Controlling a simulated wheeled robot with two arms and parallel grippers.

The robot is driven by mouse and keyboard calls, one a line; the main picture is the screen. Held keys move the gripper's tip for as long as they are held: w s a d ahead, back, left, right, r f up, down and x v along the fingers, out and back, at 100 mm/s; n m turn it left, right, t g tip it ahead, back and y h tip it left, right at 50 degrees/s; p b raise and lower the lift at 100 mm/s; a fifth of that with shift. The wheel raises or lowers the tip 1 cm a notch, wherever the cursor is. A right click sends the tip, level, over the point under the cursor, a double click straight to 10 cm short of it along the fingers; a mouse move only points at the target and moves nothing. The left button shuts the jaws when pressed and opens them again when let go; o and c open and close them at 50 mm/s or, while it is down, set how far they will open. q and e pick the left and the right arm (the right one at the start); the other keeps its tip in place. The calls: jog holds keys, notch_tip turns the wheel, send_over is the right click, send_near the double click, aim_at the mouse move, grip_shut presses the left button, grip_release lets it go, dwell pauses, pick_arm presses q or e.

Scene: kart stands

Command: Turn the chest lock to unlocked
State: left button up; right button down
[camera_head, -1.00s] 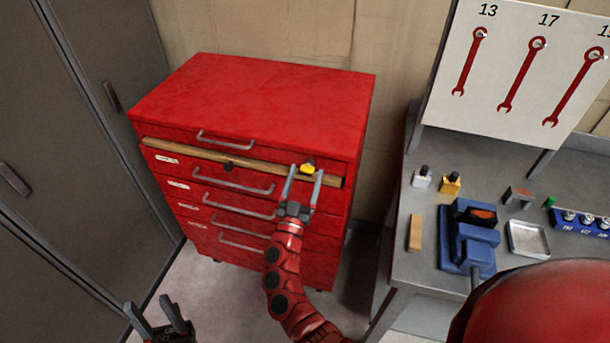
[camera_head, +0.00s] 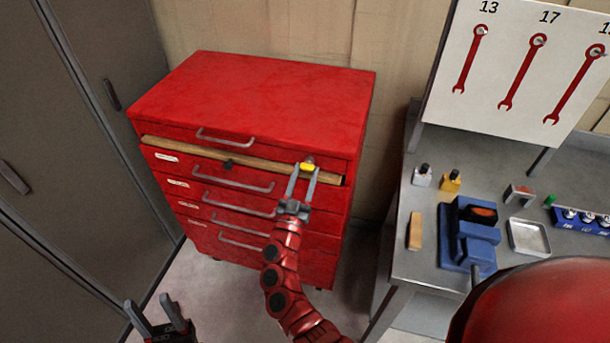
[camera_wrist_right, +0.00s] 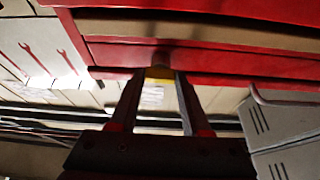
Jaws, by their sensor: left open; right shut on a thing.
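The red tool chest (camera_head: 255,95) stands against the wall, with several drawers and grey bar handles. The chest lock is a small yellow-fronted piece (camera_head: 307,167) at the upper right of its front; it also shows in the right wrist view (camera_wrist_right: 159,72). My right gripper (camera_head: 307,171) is shut on the lock, its two fingers on either side of the yellow part. The exact angle of the lock is hard to tell. My left gripper (camera_head: 158,318) is open and empty, low at the left, apart from the chest.
A wooden strip (camera_head: 255,162) runs across the chest front below the top drawer. A grey workbench (camera_head: 405,270) at the right bears a blue vise (camera_head: 468,240), a metal tray (camera_head: 528,237) and small bottles. Grey lockers (camera_head: 70,120) stand at the left.

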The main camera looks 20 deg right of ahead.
jog(key=m+b, duration=0.1)
jog(key=m+g+h+b, duration=0.1)
jog(key=m, duration=0.1)
jog(key=m+g+h+b, duration=0.1)
jog(key=m, duration=0.1)
jog(key=shift+w+a+f, duration=0.1)
jog(key=shift+f, duration=0.15)
jog(key=m+g+b, duration=0.1)
jog(key=m+b, duration=0.1)
jog(key=m, duration=0.1)
jog(key=m+g+h+b, duration=0.1)
jog(key=m+g+b, duration=0.1)
jog(key=m, duration=0.2)
jog(key=shift+a+r+m+h, duration=0.1)
jog(key=shift+a+m+h, duration=0.05)
jog(key=shift+m+h, duration=0.15)
jog(key=m+g+b, duration=0.1)
jog(key=m, duration=0.1)
jog(key=m+b, duration=0.2)
jog(key=m+g+b, duration=0.1)
jog(key=m, duration=0.1)
jog(key=shift+w+r+g, duration=0.1)
jog(key=shift+r+g, duration=0.15)
jog(key=shift+g, duration=0.05)
jog(key=shift+a+r+m+g+y+b, duration=0.15)
jog(key=shift+m+g+y+b, duration=0.45)
jog(key=shift+m+b, duration=0.75)
jog(key=shift+r+m, duration=0.15)
jog(key=shift+m, duration=0.1)
